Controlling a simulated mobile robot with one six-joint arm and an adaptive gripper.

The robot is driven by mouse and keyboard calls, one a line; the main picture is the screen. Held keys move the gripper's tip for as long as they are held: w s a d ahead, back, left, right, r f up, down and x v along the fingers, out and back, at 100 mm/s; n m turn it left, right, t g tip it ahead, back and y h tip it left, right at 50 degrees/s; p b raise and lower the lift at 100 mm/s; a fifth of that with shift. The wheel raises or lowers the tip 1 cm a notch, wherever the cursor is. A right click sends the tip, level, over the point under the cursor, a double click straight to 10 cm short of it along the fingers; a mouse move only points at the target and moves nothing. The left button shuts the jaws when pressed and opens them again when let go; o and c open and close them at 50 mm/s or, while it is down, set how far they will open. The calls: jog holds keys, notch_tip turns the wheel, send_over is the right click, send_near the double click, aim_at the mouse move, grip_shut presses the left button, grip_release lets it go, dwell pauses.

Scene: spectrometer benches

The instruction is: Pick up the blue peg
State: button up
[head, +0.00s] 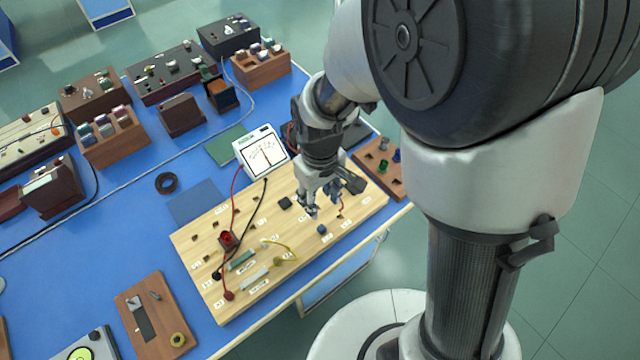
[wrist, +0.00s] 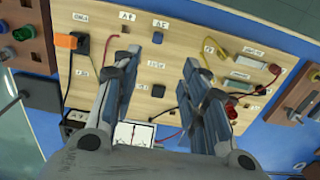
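My gripper (head: 326,203) points down over the right part of the pale wooden board (head: 205,255). Its fingers are apart and nothing is between them in the wrist view (wrist: 160,60). A small blue peg (head: 322,229) stands on the board near its front edge, just in front of the gripper in the head view. In the wrist view the blue peg (wrist: 157,37) shows beyond the fingertips, between two labels. The fingers do not touch it. A small dark block (head: 285,203) sits on the board nearby; in the wrist view it shows between the fingers (wrist: 158,90).
A brown rack (head: 368,160) with green, blue and grey pieces stands beyond the board's right end. A white meter (head: 262,152) stands behind the board. Red, black and yellow leads cross the board. An orange plug (wrist: 66,41) is left of the fingers.

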jog(key=b, duration=0.3)
send_over(321, 228)
notch_tip(321, 228, down, 10)
jog(key=shift+a+r, duration=0.1)
jog(key=shift+r, duration=0.05)
notch_tip(321, 228, down, 5)
jog(key=shift+w+f+b, duration=0.1)
jog(key=shift+b, duration=1.15)
grip_shut()
